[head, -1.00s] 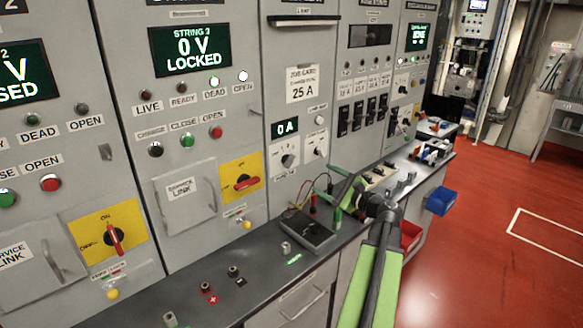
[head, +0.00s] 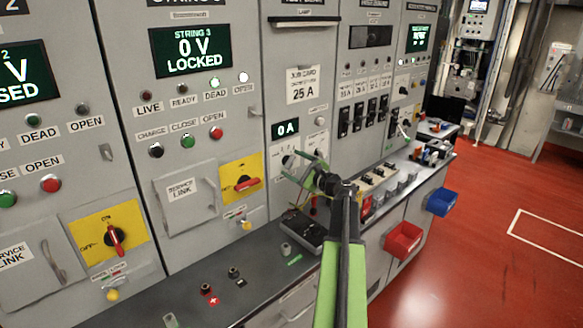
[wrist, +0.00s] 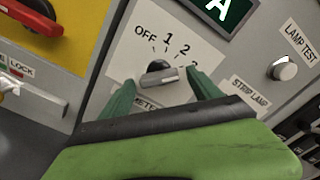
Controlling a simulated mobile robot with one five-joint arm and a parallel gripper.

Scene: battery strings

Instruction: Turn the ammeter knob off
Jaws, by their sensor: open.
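The ammeter knob (wrist: 160,74) is a dark round knob with a pale grip bar, on a white plate marked OFF, 1, 2 and a partly covered further mark. The bar lies nearly level, its right end toward that further mark and away from OFF. My gripper (wrist: 161,84) is open, one green finger to each side of the knob in the wrist view; contact cannot be told. In the head view my gripper (head: 297,164) is in front of the ammeter plate and partly hides the knob. The ammeter display (head: 286,129) reads 0 A.
A lamp test knob (wrist: 285,69) is right of the plate. A red-handled yellow switch (head: 241,180) is to the left. A dark meter box (head: 303,226) lies on the bench (head: 262,262) below. Red (head: 403,240) and blue bins (head: 443,202) hang at the bench front.

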